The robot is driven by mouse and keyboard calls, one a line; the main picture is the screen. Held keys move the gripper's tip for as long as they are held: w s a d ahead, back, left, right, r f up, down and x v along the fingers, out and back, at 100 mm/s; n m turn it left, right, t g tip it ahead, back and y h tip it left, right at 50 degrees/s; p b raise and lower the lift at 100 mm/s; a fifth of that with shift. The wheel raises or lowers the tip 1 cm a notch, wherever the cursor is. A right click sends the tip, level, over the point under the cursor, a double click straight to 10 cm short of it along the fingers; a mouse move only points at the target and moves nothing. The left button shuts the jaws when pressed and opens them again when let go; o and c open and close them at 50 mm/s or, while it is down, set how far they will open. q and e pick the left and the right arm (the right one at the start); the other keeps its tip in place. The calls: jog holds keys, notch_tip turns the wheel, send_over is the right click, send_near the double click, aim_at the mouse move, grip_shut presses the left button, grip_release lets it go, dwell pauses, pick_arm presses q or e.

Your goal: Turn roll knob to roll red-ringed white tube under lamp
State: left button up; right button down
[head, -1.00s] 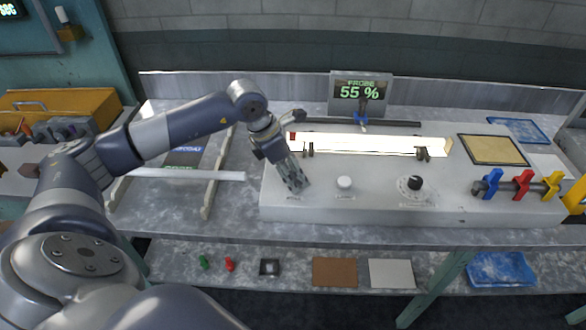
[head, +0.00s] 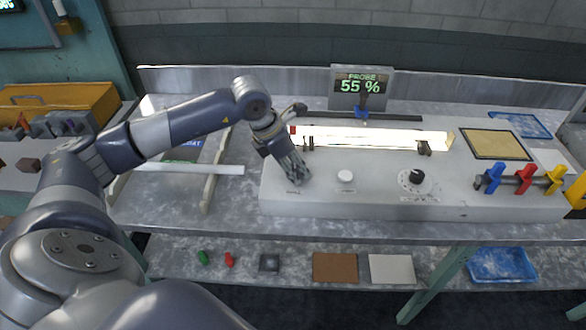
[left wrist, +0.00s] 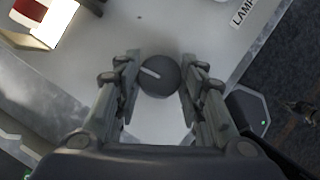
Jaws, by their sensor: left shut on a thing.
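My left gripper (head: 294,178) points down at the left front of the pale console (head: 380,203). In the left wrist view my left gripper (left wrist: 158,85) has its fingers on both sides of a round dark grey roll knob (left wrist: 160,76) with a white pointer line, shut on it. The fingers hide this knob in the head view. A white tube (head: 375,139) lies brightly lit along the console behind the gripper, with a red band (head: 292,130) at its left end. The red-banded end (left wrist: 35,10) also shows at the wrist view's upper left.
A white button (head: 345,176) and a black dial (head: 415,177) stand right of the gripper. A screen (head: 361,86) behind reads "PROBE 55 %". Blue, red and yellow clips (head: 525,178) are at the right. Another white tube (head: 190,169) lies on rails at the left.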

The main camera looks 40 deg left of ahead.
pick_arm(q)
jog(key=shift+f+n+t+y+b, duration=0.15)
jog(key=shift+n+t+y+b, duration=0.15)
jog(key=shift+n+b, duration=0.45)
jog(key=shift+r+n, duration=0.2)
jog(key=shift+n, duration=0.65)
jog(key=o, duration=1)
jog(key=v, duration=1.2)
jog(key=shift+d, duration=0.25)
